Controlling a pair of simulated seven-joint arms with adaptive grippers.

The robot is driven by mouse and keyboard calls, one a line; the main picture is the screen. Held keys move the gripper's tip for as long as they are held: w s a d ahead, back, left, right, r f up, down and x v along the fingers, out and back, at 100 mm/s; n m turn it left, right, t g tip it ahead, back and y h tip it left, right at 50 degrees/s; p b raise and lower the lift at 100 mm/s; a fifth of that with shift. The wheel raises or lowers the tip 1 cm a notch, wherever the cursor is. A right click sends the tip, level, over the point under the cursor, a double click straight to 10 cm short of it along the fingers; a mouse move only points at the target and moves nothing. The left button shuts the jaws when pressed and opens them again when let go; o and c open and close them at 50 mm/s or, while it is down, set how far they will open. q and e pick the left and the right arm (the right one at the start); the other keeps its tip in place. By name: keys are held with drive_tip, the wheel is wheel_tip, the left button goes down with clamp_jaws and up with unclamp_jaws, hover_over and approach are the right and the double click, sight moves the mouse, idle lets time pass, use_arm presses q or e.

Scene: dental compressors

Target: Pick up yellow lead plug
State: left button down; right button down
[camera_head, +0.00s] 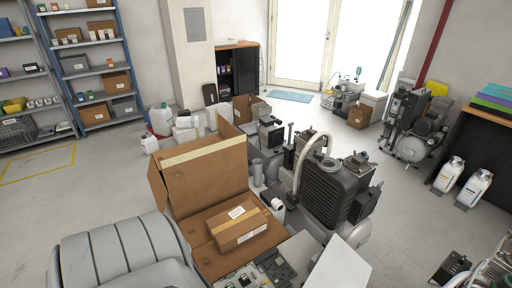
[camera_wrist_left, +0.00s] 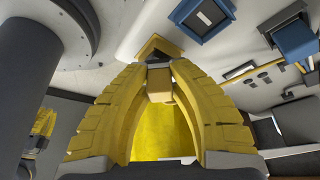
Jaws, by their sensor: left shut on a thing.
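In the left wrist view my left gripper (camera_wrist_left: 160,72) has its two yellow ribbed fingers closed in towards each other at the tips. A small yellow block (camera_wrist_left: 160,87), which looks like the yellow lead plug, sits between the fingertips, and the fingers are shut on it. A yellow and brown piece (camera_wrist_left: 157,47) shows just beyond the tips; I cannot tell whether it is part of the plug. Neither gripper shows in the head view, and I cannot make out the plug there.
In the head view an open cardboard box (camera_head: 205,172) holds a smaller taped carton (camera_head: 238,226). A black ribbed compressor (camera_head: 335,190) stands to its right. Shelves (camera_head: 92,65) stand at the back left. In the wrist view a blue-framed box (camera_wrist_left: 202,17) lies beyond the fingers.

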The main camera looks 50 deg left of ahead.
use_arm(q)
wheel_tip(320, 180, up, 20)
drive_tip(key=shift+f, duration=0.2)
idle(0.4)
idle(0.5)
drive_tip(key=n+t+y, duration=0.1)
drive_tip(key=n, duration=0.3)
drive_tip(key=n+y, duration=0.2)
drive_tip(key=n, duration=0.3)
drive_tip(key=shift+t, duration=0.4)
drive_tip(key=shift+f, duration=5.8)
drive_tip(key=shift+f, duration=0.1)
drive_tip(key=shift+f, duration=3.45)
